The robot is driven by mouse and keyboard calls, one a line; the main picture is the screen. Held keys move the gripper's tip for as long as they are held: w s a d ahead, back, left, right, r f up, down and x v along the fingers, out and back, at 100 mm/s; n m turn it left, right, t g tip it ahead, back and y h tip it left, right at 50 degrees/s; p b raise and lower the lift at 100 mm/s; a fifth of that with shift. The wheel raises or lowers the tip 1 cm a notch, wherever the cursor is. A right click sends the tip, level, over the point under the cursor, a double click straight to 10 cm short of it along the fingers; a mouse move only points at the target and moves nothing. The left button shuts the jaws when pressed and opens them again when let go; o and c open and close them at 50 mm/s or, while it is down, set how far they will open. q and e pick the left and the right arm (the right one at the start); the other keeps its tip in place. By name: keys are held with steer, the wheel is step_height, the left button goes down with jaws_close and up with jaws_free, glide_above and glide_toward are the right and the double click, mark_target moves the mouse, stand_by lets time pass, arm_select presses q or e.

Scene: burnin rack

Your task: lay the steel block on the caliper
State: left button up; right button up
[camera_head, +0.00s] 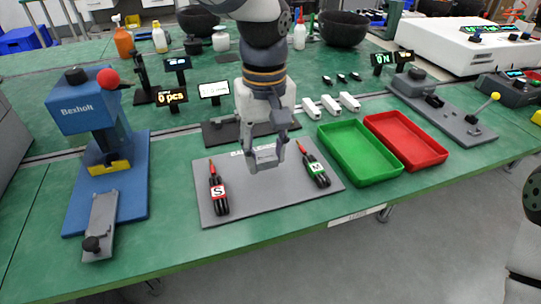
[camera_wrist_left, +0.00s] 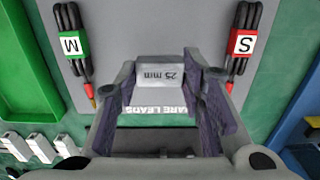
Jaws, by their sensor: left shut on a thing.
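My left gripper (camera_head: 265,160) hangs over the grey mat (camera_head: 240,208) in the head view, pointing down. It is shut on the steel block (camera_head: 265,157), a small pale grey block. In the left wrist view the block (camera_wrist_left: 160,75) sits between the fingertips of the gripper (camera_wrist_left: 165,85) and reads "25 mm". The block appears slightly above the mat, but the exact gap cannot be told. I cannot identify the caliper with certainty; the arm hides part of a dark plate (camera_head: 222,131) behind the mat.
Black lead bundles tagged S (camera_head: 217,190) and M (camera_head: 316,168) lie on the mat either side of the gripper. A green tray (camera_head: 358,176) and a red tray (camera_head: 440,157) stand right. A blue press (camera_head: 90,120) stands left. Small white parts (camera_head: 330,105) lie behind.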

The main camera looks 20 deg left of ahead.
mark_target(265, 155)
arm_select(q)
steer(key=f, duration=0.3)
steer(key=shift+w+a+f, duration=0.15)
steer(key=shift+w+f, duration=0.15)
steer(key=shift+r, duration=0.1)
steer(key=o, duration=1.3)
steer(key=shift+f, duration=0.2)
steer(key=shift+c, duration=0.2)
